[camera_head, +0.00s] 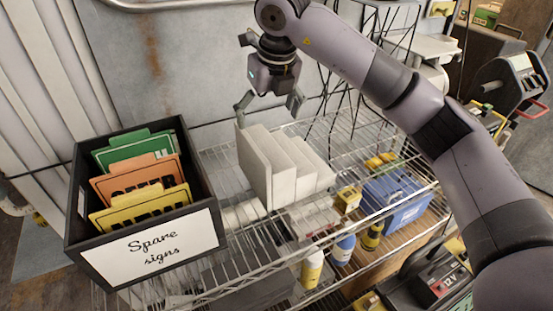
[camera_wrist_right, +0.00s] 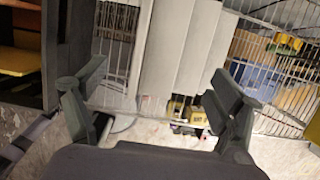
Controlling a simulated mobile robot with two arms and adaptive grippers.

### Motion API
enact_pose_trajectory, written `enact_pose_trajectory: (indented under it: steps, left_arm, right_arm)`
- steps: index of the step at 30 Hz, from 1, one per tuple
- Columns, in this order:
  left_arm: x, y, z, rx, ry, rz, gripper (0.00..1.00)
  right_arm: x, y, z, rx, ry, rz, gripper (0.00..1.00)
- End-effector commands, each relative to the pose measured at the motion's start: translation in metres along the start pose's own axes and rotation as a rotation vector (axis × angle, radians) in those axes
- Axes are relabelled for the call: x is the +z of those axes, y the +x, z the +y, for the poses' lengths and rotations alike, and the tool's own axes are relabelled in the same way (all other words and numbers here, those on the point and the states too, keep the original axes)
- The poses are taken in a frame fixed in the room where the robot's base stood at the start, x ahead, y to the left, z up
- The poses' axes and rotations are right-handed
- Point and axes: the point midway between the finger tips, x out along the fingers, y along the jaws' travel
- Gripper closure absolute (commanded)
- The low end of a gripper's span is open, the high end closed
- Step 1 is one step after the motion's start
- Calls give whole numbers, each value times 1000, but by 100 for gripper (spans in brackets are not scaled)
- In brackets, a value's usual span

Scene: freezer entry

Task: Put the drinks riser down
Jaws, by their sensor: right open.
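The drinks riser (camera_head: 283,168) is a white stepped block with several upright ridges. It stands on the upper wire shelf (camera_head: 222,165), right of the black sign box. My right gripper (camera_head: 268,108) is above and just behind the riser, its fingers spread apart. In the right wrist view the riser (camera_wrist_right: 180,50) shows beyond and between the open fingers (camera_wrist_right: 155,90), with gaps on both sides. My left gripper is not in view.
A black "Spare signs" box (camera_head: 150,243) with green, orange and yellow signs stands at the left. Lower down are a blue crate (camera_head: 398,200), yellow items and bottles (camera_head: 312,268). Black wire racking (camera_head: 345,80) rises behind the shelf, right of my gripper.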

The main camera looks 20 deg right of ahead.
Motion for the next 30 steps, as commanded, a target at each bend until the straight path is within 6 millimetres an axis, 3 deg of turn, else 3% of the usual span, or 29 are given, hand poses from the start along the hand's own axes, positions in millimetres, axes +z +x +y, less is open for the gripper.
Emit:
enact_pose_trajectory:
  steps: [4, 9, 18, 23, 30]
  left_arm:
    - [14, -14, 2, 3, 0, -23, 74]
    - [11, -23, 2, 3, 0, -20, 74]
    - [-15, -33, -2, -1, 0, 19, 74]
    - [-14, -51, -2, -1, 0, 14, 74]
    - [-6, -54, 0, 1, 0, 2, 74]
  right_arm:
    - [0, 32, 0, 0, -1, 6, 13]
    - [1, 62, 0, 1, 0, 2, 13]
    - [3, 86, 0, 1, 1, 3, 13]
    - [9, 108, 0, 1, 1, 4, 13]
    - [8, 131, 0, 0, -1, -1, 13]
